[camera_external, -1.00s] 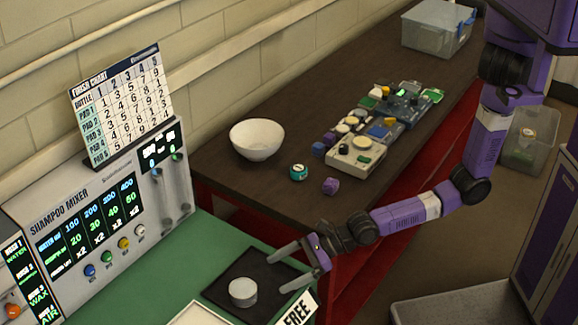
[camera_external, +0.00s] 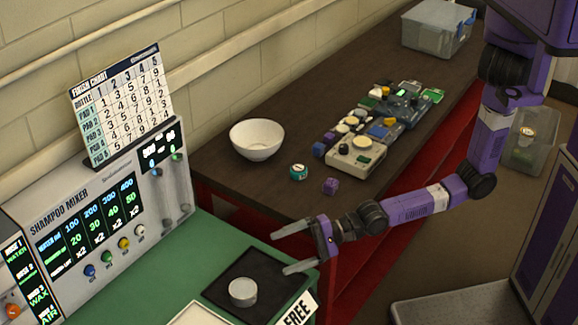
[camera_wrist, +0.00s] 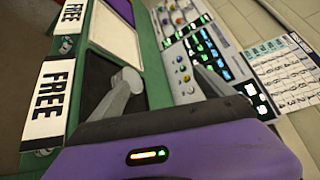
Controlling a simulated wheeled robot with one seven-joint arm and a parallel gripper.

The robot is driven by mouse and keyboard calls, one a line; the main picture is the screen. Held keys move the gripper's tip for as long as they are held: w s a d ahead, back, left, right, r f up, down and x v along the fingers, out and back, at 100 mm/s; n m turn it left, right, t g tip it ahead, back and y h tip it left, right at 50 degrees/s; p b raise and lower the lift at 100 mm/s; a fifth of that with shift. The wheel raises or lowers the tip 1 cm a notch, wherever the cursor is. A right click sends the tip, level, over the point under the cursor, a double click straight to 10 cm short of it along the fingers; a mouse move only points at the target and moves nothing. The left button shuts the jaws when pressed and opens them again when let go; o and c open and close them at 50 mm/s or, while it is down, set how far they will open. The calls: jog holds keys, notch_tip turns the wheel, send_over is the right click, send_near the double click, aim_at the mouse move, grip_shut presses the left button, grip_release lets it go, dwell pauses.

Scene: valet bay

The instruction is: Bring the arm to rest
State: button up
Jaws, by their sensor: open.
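My purple arm reaches in from the right in the external view. My gripper (camera_external: 283,249) is open and empty, its two grey fingers spread and pointing left above the right end of the green bench (camera_external: 150,263). A pale round puck (camera_external: 242,292) lies on a black mat (camera_external: 268,276) below and left of the fingers, apart from them. In the wrist view, my gripper (camera_wrist: 168,80) shows its fingers wide apart with nothing between them.
The shampoo mixer panel (camera_external: 110,225) and finish chart (camera_external: 120,100) stand at left. The dark bench (camera_external: 235,190) holds a white bowl (camera_external: 257,139), a teal-banded jar (camera_external: 298,172), a purple cube (camera_external: 330,186) and several devices. A FREE sign (camera_external: 299,310) is at the green bench's edge.

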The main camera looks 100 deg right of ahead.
jog(key=s+d+r+n+h+b, duration=0.1)
jog(key=s+d+r+n+b, duration=0.2)
jog(key=s+n, duration=0.7)
jog(key=s+d+r+n+g+h+b, duration=0.1)
jog(key=s+n, duration=0.9)
jog(key=s, duration=2)
notch_tip(320, 180, up, 2)
jog(key=d+b, duration=0.2)
jog(key=b, duration=0.1)
jog(key=shift+h, duration=0.4)
